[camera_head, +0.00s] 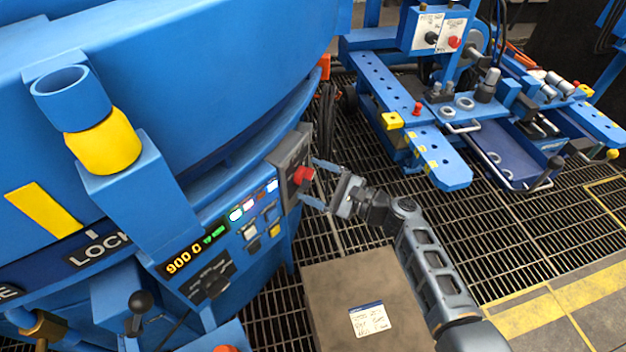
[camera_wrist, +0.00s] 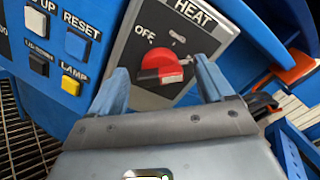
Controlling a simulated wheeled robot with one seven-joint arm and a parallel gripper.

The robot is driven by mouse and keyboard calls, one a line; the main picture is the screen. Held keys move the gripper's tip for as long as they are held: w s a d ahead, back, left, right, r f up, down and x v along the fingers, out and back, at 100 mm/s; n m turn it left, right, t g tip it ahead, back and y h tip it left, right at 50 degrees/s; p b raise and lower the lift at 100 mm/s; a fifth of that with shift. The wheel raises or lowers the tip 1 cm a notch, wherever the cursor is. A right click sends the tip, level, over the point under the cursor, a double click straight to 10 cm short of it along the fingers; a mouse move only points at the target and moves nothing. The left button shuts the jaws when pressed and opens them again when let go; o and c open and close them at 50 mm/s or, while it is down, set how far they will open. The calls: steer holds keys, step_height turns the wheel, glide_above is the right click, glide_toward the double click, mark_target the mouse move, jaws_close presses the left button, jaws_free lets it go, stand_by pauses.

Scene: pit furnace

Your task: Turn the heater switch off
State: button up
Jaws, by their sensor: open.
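The heater switch is a red knob (camera_head: 303,175) on a dark grey plate (camera_head: 287,155) at the right end of the blue furnace panel. In the wrist view the red knob (camera_wrist: 161,65) shows close up, under the word HEAT. OFF is marked at its upper left, and another mark at its upper right is hard to read. The knob's grip bar lies nearly level. My gripper (camera_head: 311,182) is open. In the wrist view its blue fingers (camera_wrist: 160,82) stand left and right of the knob, with gaps visible. Whether the tips touch the plate I cannot tell.
A display (camera_head: 184,262) reads 900 C. Lamps and several buttons sit left of the switch, including a blue RESET button (camera_wrist: 76,45) and a yellow LAMP button (camera_wrist: 71,85). A grey-brown box (camera_head: 335,290) stands below my arm. A blue wheeled rig (camera_head: 400,110) stands at upper right.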

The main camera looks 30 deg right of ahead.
steer(key=shift+w+a, duration=0.2)
steer(key=shift+w, duration=0.05)
steer(key=c, duration=1)
steer(key=shift+c, duration=0.2)
